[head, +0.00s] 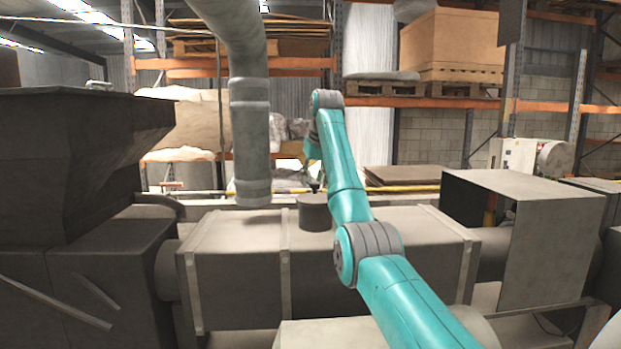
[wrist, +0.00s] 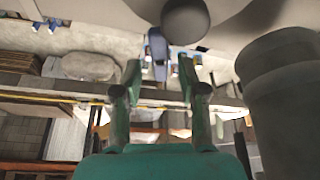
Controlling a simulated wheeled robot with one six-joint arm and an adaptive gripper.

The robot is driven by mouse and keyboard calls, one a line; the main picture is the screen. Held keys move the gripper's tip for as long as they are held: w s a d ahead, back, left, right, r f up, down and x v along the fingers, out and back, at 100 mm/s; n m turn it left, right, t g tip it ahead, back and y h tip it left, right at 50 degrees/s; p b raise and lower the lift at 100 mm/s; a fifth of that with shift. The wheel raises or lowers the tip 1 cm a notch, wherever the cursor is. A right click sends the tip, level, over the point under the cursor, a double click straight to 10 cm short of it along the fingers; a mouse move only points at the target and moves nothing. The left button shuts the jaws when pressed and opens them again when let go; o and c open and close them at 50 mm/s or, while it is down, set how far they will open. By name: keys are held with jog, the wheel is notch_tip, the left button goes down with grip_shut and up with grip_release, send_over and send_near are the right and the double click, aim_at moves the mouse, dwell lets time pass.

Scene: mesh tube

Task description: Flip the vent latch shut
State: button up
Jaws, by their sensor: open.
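The vent appears to be the short dark round stub (head: 315,212) on top of the long grey housing (head: 235,270). My gripper (head: 314,187) is small and partly hidden by my arm, just above this stub in the head view. In the wrist view my gripper (wrist: 160,75) has its two green fingers spread, with nothing held between them. A dark round knob (wrist: 186,20) shows past the fingertips at the top, apart from them, against a broad curved grey surface. A blue upright piece (wrist: 157,50) shows between the fingers. I cannot tell which part is the latch.
A thick vertical pipe (head: 250,135) hangs left of my arm; a grey cylinder (wrist: 290,90) stands close at right in the wrist view. A dark hopper (head: 75,160) is at left, a grey box (head: 545,240) at right. Shelving (head: 430,100) stands behind.

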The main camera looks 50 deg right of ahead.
grip_shut()
jog(key=shift+s+m+g+h, duration=0.1)
jog(key=shift+m+g+h, duration=0.5)
jog(key=shift+m, duration=1.4)
grip_release()
